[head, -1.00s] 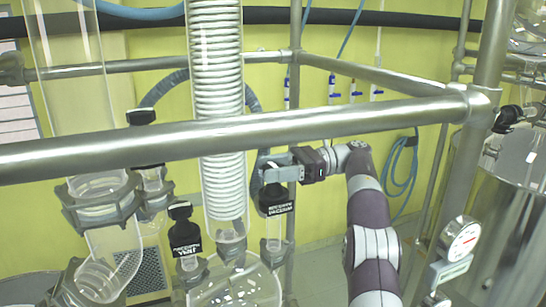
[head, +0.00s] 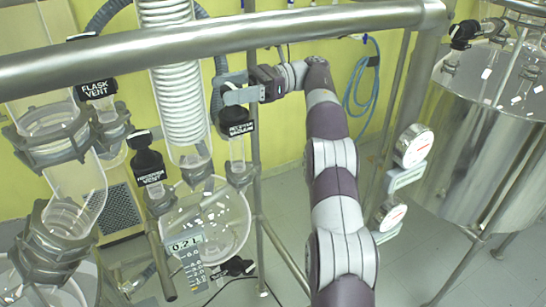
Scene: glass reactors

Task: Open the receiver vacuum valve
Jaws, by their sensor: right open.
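The receiver vacuum valve (head: 237,128) has a black cap with a white label reading roughly "RECEIVER VACUUM". It stands on a clear glass neck right of the coil column. My right gripper (head: 232,96), at the end of the white and dark purple arm, comes in from the right and is open. Its fingers are at the top of this valve's cap, and part of the cap is hidden by them. I cannot tell whether they touch it. My left gripper is not in view.
A thick steel rail (head: 210,38) crosses in front, above the valve. The receiver vent valve (head: 149,165) and flask vent valve (head: 97,88) stand to the left. The round glass receiver (head: 210,222) is below. Gauges (head: 413,146) and a steel vessel (head: 480,140) are at the right.

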